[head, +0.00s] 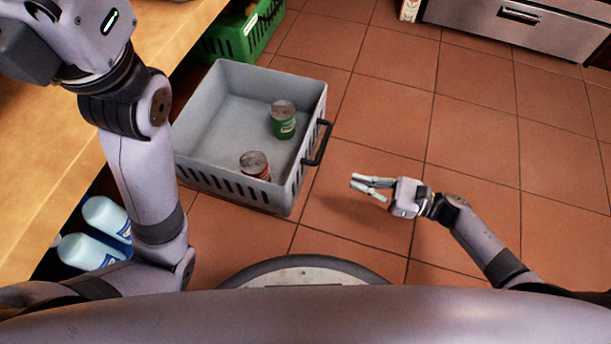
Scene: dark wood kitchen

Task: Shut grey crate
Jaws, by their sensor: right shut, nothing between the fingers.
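The grey crate (313,100) is pulled out from under the wooden counter onto the tiled floor side. It is open at the top, with slotted walls and a dark handle (319,143) on its right side. A green can (283,120) and a can with a reddish label (255,165) stand inside it. My right gripper (354,181) is shut and empty, to the right of the crate and apart from the handle, with its fingers pointing left toward the crate. My left arm rises at the left in front of the crate's left part; its gripper fingers are out of view.
A green crate (241,40) sits behind the grey crate at the counter. The wooden counter (65,150) runs along the left, with white and blue bottles (104,215) below it. A steel drawer unit (520,22) stands at the back right. The tiled floor (480,130) at right is clear.

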